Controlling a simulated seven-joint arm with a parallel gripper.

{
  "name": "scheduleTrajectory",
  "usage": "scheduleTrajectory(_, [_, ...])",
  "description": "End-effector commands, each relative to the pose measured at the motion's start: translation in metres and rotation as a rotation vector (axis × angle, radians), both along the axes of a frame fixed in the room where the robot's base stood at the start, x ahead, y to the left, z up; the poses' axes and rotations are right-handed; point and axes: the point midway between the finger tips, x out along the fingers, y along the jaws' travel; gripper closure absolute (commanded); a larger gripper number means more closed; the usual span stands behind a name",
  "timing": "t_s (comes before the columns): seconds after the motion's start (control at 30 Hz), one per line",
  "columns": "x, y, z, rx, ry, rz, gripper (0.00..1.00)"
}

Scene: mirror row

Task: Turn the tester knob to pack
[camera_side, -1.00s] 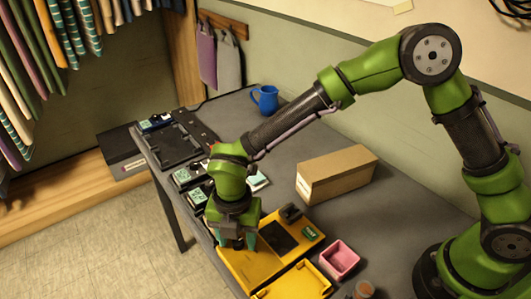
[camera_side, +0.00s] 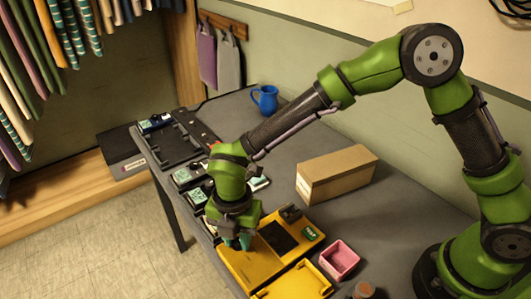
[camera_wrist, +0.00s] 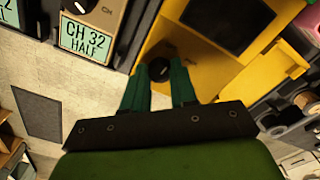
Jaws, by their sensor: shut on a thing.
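The yellow tester (camera_side: 268,265) lies on the grey table, with a dark panel on its top. In the wrist view the yellow tester (camera_wrist: 205,72) fills the upper middle, and its black round knob (camera_wrist: 160,69) shows between my fingertips. My gripper (camera_side: 238,241) points down over the tester's left part in the side view. Its teal fingers (camera_wrist: 160,74) are shut on the knob in the wrist view. The knob is hidden behind the gripper in the side view. I cannot read any knob markings.
A yellow tray (camera_side: 297,284) and a pink box (camera_side: 339,259) lie near the tester. A cardboard box (camera_side: 336,174) stands behind. A blue mug (camera_side: 265,98) stands at the back.

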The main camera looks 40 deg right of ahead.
Motion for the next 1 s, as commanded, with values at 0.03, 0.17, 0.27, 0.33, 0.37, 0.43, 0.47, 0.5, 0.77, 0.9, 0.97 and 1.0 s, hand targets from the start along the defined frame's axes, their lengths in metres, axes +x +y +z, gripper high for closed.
scheduleTrajectory(0.03, [0.0,0.0003,0.0009,0.001,-0.001,-0.032,1.0])
scheduleTrajectory(0.17, [0.0,0.0004,0.001,0.0,-0.001,-0.136,1.0])
scheduleTrajectory(0.27, [-0.0001,0.0003,0.001,0.001,-0.001,-0.225,1.0])
scheduleTrajectory(0.33, [0.0,0.0002,0.001,0.0,-0.001,-0.285,1.0])
scheduleTrajectory(0.37, [-0.0001,0.0003,0.0011,0.0,-0.001,-0.309,1.0])
scheduleTrajectory(0.43, [-0.0002,0.0003,0.001,0.0,0.0,-0.367,1.0])
scheduleTrajectory(0.47, [-0.0002,0.0003,0.001,0.0,0.0,-0.391,1.0])
scheduleTrajectory(0.5, [-0.0002,0.0003,0.001,0.0,0.0,-0.421,1.0])
scheduleTrajectory(0.77, [-0.0002,0.0004,0.001,0.0,0.0,-0.576,1.0])
scheduleTrajectory(0.9, [-0.0002,0.0005,0.0011,0.001,-0.001,-0.626,1.0])
scheduleTrajectory(0.97, [-0.0002,0.0005,0.0011,0.001,-0.001,-0.64,1.0])
scheduleTrajectory(1.0, [-0.0001,0.0004,0.0012,0.001,-0.001,-0.648,1.0])
